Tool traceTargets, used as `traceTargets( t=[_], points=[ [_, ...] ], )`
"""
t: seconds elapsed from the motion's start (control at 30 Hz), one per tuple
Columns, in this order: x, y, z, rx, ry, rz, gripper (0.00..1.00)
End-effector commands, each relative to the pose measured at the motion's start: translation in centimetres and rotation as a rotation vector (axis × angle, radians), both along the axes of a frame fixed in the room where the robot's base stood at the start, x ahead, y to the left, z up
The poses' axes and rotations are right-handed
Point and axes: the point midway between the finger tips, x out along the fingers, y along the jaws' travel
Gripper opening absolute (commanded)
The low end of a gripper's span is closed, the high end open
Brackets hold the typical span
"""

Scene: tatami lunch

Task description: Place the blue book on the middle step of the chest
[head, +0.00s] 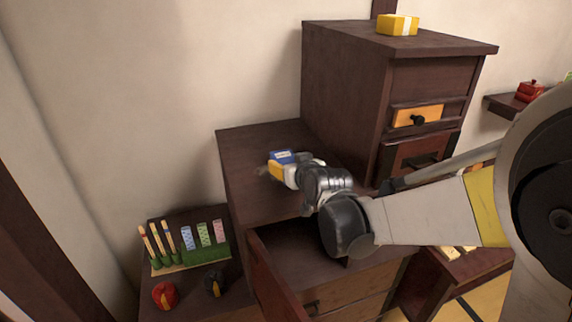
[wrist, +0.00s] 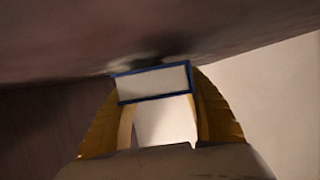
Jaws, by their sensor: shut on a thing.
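The stepped chest is dark brown wood; its middle step (head: 250,143) lies at mid-height, left of the tall block. My gripper (head: 279,167) is over this step, with its yellow fingers shut on the blue book (head: 283,156). In the wrist view the book (wrist: 153,82) shows a pale face with a blue border, gripped between both fingers (wrist: 155,108). A dark shadow lies on the brown surface close by the book. I cannot tell whether the book touches the step. My wrist hides part of the step's right side.
The tall block (head: 345,75) rises right of the step, with a yellow box (head: 398,25) on top. A drawer (head: 275,275) stands open below my arm. The lower step holds a card rack (head: 190,257), a red object (head: 165,295) and a dark object (head: 213,283).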

Motion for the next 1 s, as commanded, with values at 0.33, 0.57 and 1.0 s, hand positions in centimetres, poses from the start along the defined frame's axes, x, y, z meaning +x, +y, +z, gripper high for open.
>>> traceTargets(
  t=[0.33,0.57,1.0],
  points=[
    [0.0,0.0,-0.9,0.000,0.000,0.000,0.21],
    [0.0,0.0,-1.0,0.000,0.000,0.000,0.76],
    [-2.4,-0.7,0.5,0.001,0.000,0.000,0.76]
  ],
)
